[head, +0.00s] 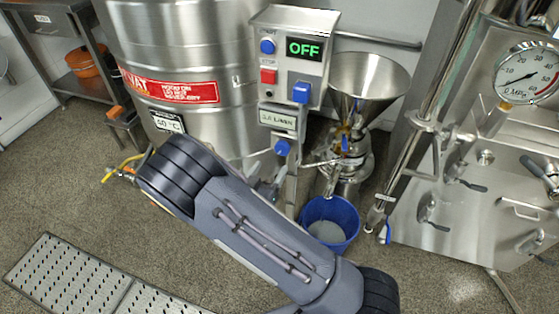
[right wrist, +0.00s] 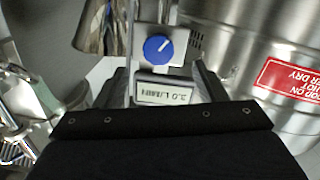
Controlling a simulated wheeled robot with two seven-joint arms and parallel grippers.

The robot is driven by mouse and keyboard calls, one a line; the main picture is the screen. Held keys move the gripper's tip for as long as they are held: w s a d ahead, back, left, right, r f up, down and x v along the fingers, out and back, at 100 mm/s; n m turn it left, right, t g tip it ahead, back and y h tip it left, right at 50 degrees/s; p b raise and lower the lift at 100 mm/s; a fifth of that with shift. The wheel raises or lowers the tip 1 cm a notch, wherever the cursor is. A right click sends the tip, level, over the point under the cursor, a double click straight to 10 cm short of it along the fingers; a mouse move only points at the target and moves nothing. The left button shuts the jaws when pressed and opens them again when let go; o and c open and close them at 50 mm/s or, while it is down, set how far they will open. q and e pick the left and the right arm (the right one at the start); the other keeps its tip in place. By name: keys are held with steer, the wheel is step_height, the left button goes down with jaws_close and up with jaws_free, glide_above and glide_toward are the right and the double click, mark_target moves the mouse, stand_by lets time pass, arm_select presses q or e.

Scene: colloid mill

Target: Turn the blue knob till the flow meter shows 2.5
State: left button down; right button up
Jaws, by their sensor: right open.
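The blue knob (head: 282,147) sits on a steel pipe fitting just below the flow meter (head: 278,119). The meter's small display seems to read about 3.0 L/MIN; the digits are hard to make out. In the right wrist view the blue knob (right wrist: 158,48) has a white pointer line, and the meter (right wrist: 165,91) appears upside down. My right gripper (right wrist: 162,74) is open, its fingers on either side of the knob's line, with the knob seen between and beyond the tips. I cannot tell whether they touch it. My left gripper is not in view.
A control box (head: 292,55) above shows OFF, with blue and red buttons. A steel vat (head: 190,60) stands left, a hopper (head: 368,85) right, over a blue bucket (head: 331,222). A pressure gauge (head: 526,74) is at far right. A perforated step (head: 70,278) lies on the floor.

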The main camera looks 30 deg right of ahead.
mark_target(281, 151)
steer(key=x, duration=0.7)
steer(key=shift+w+d+r+b, duration=0.1)
steer(key=shift+w+d+b, duration=0.1)
steer(key=shift+d+b, duration=0.15)
